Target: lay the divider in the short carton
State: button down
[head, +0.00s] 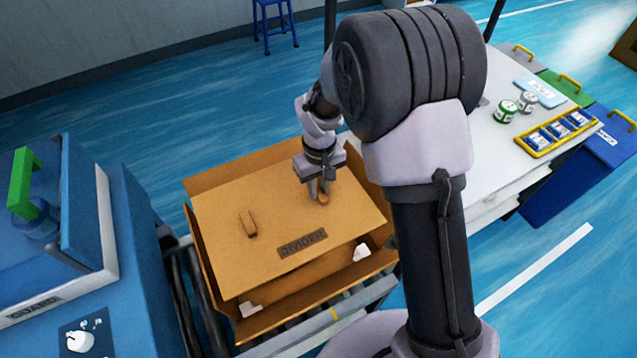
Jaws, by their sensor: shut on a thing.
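The divider (275,215) is a flat brown cardboard sheet with a dark label reading DIVIDER and two small raised tabs. It lies across the top opening of the open carton (213,289). My gripper (320,192) is shut on the right tab of the divider. The left tab (248,222) is free. White items (361,251) show in the gap between the divider's front edge and the carton's front wall. The rest of the carton's inside is hidden under the divider. I cannot tell whether the divider rests on anything.
The carton stands on a roller conveyor (183,292). A blue machine (128,270) with a green handle and a GUARD label is close at left. At right, a white table (480,140) holds jars and a yellow tray (556,133). Coloured bins stand beyond it.

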notch_tip(320, 180, down, 20)
jog(key=b, duration=1.3)
jog(key=shift+r+b, duration=0.2)
jog(key=shift+b, duration=0.2)
jog(key=shift+w+f, duration=0.1)
jog(key=shift+f, duration=0.05)
jog(key=shift+f, duration=0.25)
jog(key=c, duration=1.2)
grip_release()
jog(key=shift+r, duration=0.15)
